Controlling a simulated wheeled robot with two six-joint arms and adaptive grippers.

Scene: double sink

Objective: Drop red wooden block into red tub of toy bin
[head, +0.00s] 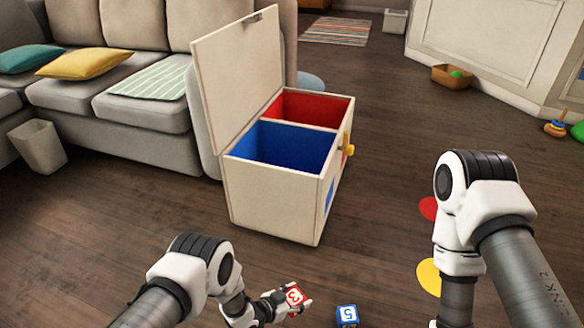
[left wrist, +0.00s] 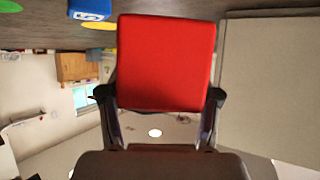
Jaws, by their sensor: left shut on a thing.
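The red wooden block (head: 293,296) has a white face with a red number on it. My left gripper (head: 295,301) is shut on it, in front of the toy bin. In the left wrist view the red block (left wrist: 166,62) fills the space between the fingers (left wrist: 162,98). The toy bin (head: 270,207) is a cream box with its lid (head: 238,85) standing open. Its red tub (head: 310,106) is the far compartment and its blue tub (head: 283,145) the near one. The visible parts of both tubs look empty. My right arm shows at the right, but its gripper is out of view.
A blue block (head: 347,315) with a number lies on the floor right of my left gripper. Red (head: 428,208) and yellow (head: 428,275) round spots lie partly behind my right arm. A grey sofa (head: 150,110) stands behind the bin at left. The floor right of the bin is open.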

